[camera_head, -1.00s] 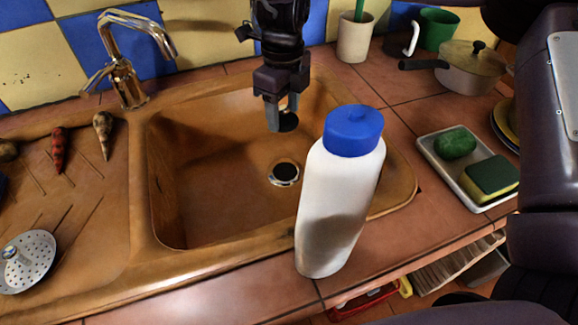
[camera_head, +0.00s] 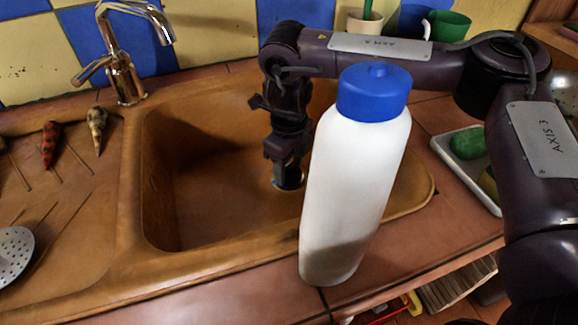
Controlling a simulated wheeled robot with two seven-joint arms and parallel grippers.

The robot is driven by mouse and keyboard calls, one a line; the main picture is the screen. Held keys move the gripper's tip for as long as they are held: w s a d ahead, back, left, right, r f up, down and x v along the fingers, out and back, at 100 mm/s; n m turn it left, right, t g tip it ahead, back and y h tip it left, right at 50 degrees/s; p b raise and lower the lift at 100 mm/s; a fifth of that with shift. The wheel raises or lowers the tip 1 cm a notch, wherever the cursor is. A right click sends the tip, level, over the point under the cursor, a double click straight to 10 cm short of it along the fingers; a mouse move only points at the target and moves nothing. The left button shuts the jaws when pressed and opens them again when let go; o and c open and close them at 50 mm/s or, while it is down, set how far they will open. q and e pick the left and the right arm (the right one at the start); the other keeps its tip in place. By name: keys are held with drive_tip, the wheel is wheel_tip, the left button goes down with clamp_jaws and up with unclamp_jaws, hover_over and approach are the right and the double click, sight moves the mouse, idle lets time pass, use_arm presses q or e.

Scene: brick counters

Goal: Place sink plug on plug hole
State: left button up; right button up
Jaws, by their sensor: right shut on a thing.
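The brown sink (camera_head: 165,205) has a plug hole (camera_head: 279,185) in its floor, and only part of the metal ring shows. My right gripper (camera_head: 288,172) reaches down into the sink, directly over the plug hole in this view. It is shut on the small dark sink plug, which is largely hidden at the fingertips against the hole. I cannot tell whether the plug touches the hole or hangs just above it. My left gripper is not in view.
A white bottle with a blue cap (camera_head: 355,190) stands at the sink's front right, close to my right gripper in the picture. A chrome tap (camera_head: 125,60) stands behind the sink. The left sink floor is clear.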

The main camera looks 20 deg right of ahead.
sight(289, 163)
drive_tip(key=shift+r, duration=0.1)
drive_tip(key=shift+f, duration=0.2)
drive_tip(key=o, duration=1)
wheel_tip(289, 163, up, 5)
drive_tip(key=shift+w+f+p, duration=0.1)
drive_tip(key=shift+p, duration=0.9)
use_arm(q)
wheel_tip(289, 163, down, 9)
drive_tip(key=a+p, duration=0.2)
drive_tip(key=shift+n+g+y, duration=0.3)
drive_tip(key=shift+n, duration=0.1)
use_arm(e)
drive_tip(key=shift+r, duration=3.8)
